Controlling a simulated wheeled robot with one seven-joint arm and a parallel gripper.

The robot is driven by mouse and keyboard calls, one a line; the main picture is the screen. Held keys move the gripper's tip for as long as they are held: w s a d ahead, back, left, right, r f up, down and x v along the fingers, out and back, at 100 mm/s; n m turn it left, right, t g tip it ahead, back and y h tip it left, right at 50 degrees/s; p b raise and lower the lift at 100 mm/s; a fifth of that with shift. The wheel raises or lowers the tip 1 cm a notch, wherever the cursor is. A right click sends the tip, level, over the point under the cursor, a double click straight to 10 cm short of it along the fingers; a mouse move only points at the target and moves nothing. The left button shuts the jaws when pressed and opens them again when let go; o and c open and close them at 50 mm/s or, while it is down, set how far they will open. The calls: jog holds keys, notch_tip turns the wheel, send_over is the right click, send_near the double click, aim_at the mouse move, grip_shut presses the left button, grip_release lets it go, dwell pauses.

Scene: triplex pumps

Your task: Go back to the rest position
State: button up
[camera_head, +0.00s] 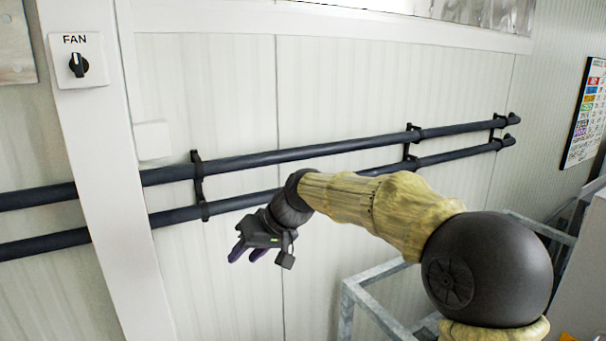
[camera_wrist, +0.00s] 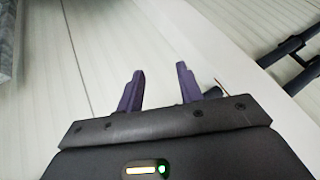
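My gripper (camera_head: 248,250) hangs at the end of my arm in the head view, in front of the white panelled wall (camera_head: 240,100). Its two purple fingers are spread apart with nothing between them. In the wrist view my gripper (camera_wrist: 158,85) also shows open and empty, with the pale wall behind the fingers. My arm reaches from the lower right toward the middle of the head view, in a yellowish cover.
Two dark horizontal pipes (camera_head: 300,153) run along the wall on brackets. A FAN switch (camera_head: 78,65) sits on a white post (camera_head: 110,180) at left. A grey metal frame (camera_head: 347,305) stands below my arm. A colored chart (camera_head: 588,112) hangs at right.

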jog(key=s+d+f+m+h+b, duration=0.1)
jog(key=s+d+f+m+h, duration=0.2)
jog(key=d+f, duration=0.5)
jog(key=s+d+f+m+h+b, duration=0.1)
jog(key=s+d+f+h, duration=0.1)
jog(key=s+d+f, duration=0.4)
jog(key=s+d+f+m+h+b, duration=0.1)
jog(key=s+d+f+m+h, duration=0.1)
jog(key=s+d+f, duration=0.8)
jog(key=d, duration=0.2)
jog(key=shift+s+d+b, duration=0.3)
jog(key=shift+b, duration=0.1)
jog(key=shift+a, duration=0.1)
